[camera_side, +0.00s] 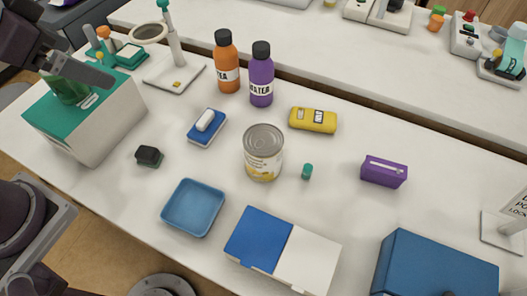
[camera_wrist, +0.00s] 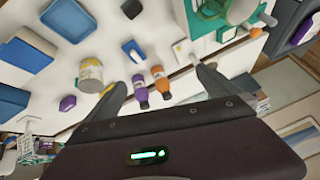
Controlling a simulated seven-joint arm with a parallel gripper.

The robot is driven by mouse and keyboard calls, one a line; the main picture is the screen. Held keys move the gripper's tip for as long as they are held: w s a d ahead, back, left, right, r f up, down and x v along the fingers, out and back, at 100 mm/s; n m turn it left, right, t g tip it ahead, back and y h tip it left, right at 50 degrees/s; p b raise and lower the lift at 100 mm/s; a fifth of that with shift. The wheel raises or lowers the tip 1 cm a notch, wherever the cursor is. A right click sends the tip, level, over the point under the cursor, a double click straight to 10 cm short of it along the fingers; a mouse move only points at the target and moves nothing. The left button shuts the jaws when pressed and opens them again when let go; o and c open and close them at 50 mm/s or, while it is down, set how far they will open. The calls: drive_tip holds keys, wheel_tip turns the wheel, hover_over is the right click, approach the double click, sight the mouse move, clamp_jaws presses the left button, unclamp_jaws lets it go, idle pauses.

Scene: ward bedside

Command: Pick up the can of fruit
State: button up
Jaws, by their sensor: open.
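The can of fruit (camera_side: 263,155) stands upright in the middle of the white table, with a grey metal lid and a yellow and white label. It also shows in the wrist view (camera_wrist: 91,76), left of my fingers. My gripper (camera_wrist: 160,79) is open and empty, with its two fingers spread wide. In the side view, part of my gripper shows at the upper left, over the teal-topped box and well away from the can.
An orange bottle (camera_side: 227,65) and a purple bottle (camera_side: 261,78) stand behind the can. A yellow case (camera_side: 313,120), small teal cap (camera_side: 307,171), purple box (camera_side: 383,171), blue tray (camera_side: 193,208) and blue-and-white soap dish (camera_side: 206,128) surround it. The teal-topped box (camera_side: 112,128) stands left.

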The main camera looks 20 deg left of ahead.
sight(263, 151)
drive_tip(key=w+d+f+m+t+h, duration=0.1)
drive_tip(key=w+d+f+m+h, duration=0.2)
drive_tip(key=w+f, duration=0.35)
drive_tip(key=w+d+f+m, duration=0.3)
drive_tip(key=w+f+m, duration=0.2)
drive_tip(key=w, duration=0.2)
drive_tip(key=s+d+f+h, duration=0.1)
drive_tip(key=d+f+h, duration=0.2)
drive_tip(key=d+f, duration=0.1)
drive_tip(key=s+d+f+h, duration=0.2)
drive_tip(key=d+f+h, duration=0.1)
drive_tip(key=d+f, duration=0.1)
drive_tip(key=s+d+f+m+h, duration=0.1)
drive_tip(key=s+d+f+h, duration=0.1)
drive_tip(key=d, duration=0.4)
drive_tip(key=shift+s+d+f+h, duration=0.1)
drive_tip(key=shift+f+h, duration=0.25)
drive_tip(key=shift+f, duration=0.25)
drive_tip(key=shift+s+d+f+h, duration=0.1)
drive_tip(key=shift+f+h, duration=0.25)
drive_tip(key=shift+f, duration=0.2)
drive_tip(key=shift+d, duration=0.15)
drive_tip(key=x, duration=0.6)
drive_tip(key=shift+w+d+r, duration=0.15)
drive_tip(key=shift+w, duration=0.45)
drive_tip(key=c, duration=2.1)
